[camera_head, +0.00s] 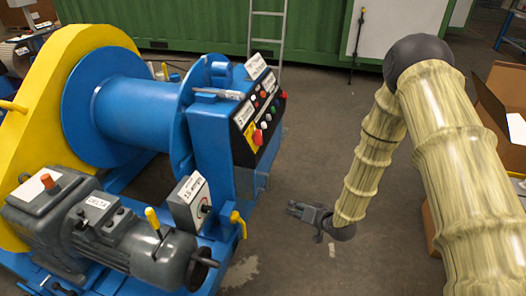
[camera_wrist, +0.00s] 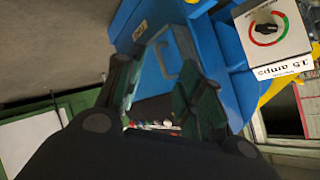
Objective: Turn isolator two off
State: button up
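A grey box with a rotary knob (camera_head: 188,203) and a white label reading about "15 amps" is mounted on the blue machine's near side. In the wrist view the grey knob box (camera_wrist: 270,32) is upside down at the top right, with a black knob on a red and green dial. The knob's setting and an isolator number are not clear. My gripper (camera_head: 305,212) is right of the box, above the floor and apart from it. Its fingers (camera_wrist: 165,95) are spread with nothing between them.
A yellow lever (camera_head: 238,222) stands right of the box. A sloped control panel (camera_head: 258,115) with coloured buttons is above it. A grey motor (camera_head: 105,235) with a handwheel is at lower left. Open floor (camera_head: 300,255) lies below my gripper. A cardboard box (camera_head: 495,100) is at right.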

jog(key=w+a+r+t+y+b, duration=0.25)
jog(key=w+r+b, duration=0.2)
jog(key=w, duration=0.45)
jog(key=n+y+b, duration=0.3)
jog(key=y, duration=0.2)
send_near(259, 138)
jog(key=shift+h, duration=0.25)
jog(key=x, duration=0.6)
jog(key=b+x, duration=0.1)
jog(key=x, duration=0.2)
jog(key=shift+w+d+r, duration=0.1)
jog(key=shift+w+d, duration=0.25)
jog(key=shift+c, duration=0.3)
grip_shut()
